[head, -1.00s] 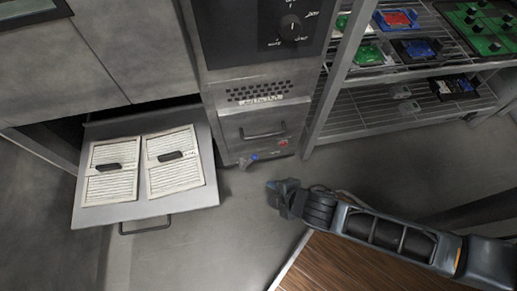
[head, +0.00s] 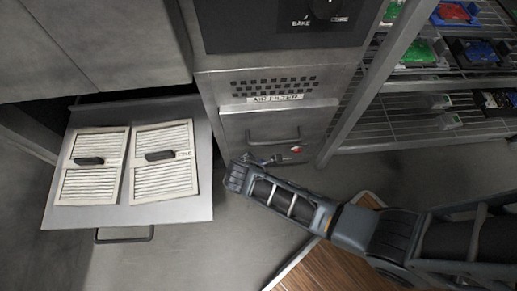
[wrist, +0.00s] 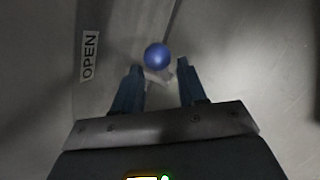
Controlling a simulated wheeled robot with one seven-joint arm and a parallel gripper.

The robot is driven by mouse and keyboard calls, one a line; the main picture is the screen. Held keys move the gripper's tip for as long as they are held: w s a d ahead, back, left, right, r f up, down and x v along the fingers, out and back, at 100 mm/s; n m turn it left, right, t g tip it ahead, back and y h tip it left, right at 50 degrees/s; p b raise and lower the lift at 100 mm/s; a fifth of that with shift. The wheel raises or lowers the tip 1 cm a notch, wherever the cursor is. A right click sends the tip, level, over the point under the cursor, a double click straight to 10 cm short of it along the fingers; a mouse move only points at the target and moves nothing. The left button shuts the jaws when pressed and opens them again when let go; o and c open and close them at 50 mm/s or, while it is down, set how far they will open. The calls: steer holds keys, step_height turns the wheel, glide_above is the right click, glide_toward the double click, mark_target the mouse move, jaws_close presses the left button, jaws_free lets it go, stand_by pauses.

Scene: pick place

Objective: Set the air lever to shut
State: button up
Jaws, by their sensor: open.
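The air lever's round blue knob (wrist: 157,56) shows in the wrist view, just ahead of and between the fingertips of my open gripper (wrist: 159,68). No contact is visible. A white OPEN label (wrist: 89,55) is on the metal panel left of the knob. In the head view my gripper (head: 240,172) is at the lower front of the cabinet, at the lever. It hides the blue knob there; a short grey part of the lever (head: 264,160) shows beside it. A small red mark (head: 297,149) is on the panel to the right. I cannot read a shut label.
A pulled-out drawer (head: 160,212) with two slatted filter panels (head: 165,180) stands left of my gripper. Above the lever are a handle (head: 274,138) and vent holes. A wire shelf (head: 420,128) with coloured parts stands at right. Grey floor shows below the cabinet.

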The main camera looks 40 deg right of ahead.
steer(key=shift+b+x, duration=0.7)
steer(key=shift+x, duration=1.25)
steer(key=shift+c, duration=0.4)
jaws_close()
